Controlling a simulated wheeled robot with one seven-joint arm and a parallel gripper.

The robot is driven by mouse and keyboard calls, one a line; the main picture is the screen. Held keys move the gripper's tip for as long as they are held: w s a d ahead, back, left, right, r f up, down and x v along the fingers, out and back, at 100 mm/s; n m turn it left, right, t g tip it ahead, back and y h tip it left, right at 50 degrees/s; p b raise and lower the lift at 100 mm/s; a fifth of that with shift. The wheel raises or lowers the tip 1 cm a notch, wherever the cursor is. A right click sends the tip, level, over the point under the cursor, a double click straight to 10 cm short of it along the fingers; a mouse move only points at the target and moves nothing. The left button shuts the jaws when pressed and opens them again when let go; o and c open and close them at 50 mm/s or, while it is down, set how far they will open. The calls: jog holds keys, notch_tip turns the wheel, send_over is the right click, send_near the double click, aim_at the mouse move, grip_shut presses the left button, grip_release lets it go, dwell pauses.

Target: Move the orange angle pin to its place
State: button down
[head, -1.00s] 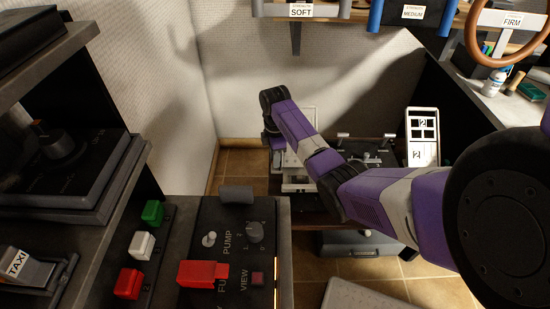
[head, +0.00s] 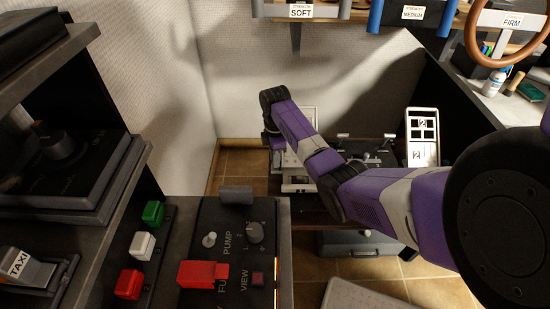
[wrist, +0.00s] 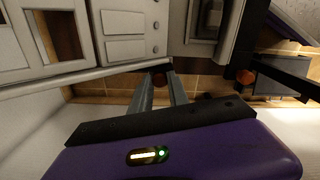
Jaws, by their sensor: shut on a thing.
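In the wrist view my gripper (wrist: 161,78) is shut on a small dark reddish piece (wrist: 158,79) at its fingertips, just in front of a pale panel edge. The piece is in shadow, and I cannot tell its full shape or whether it is the orange angle pin. A small orange knob-like piece (wrist: 245,76) shows to the right of the fingers, against a black part. I cannot tell whether this one is the pin. In the head view my purple arm reaches down toward the back, and my gripper is hidden there.
A pale panel (wrist: 125,30) with rectangular plates and openings lies past the fingertips. In the head view a pale board marked 2 (head: 422,138) stands right of my arm, and a dark case (head: 358,244) sits below. A control console (head: 225,240) with red switches fills the near left.

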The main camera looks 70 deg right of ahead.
jog(key=shift+r+p, duration=1.5)
jog(key=shift+p, duration=0.05)
jog(key=shift+w+d, duration=0.1)
jog(key=c, duration=1.3)
grip_release()
jog(key=shift+c, duration=0.2)
jog(key=shift+o, duration=0.4)
notch_tip(320, 180, up, 8)
jog(key=p, duration=0.1)
jog(key=shift+f+p, duration=0.15)
jog(key=shift+p, duration=0.15)
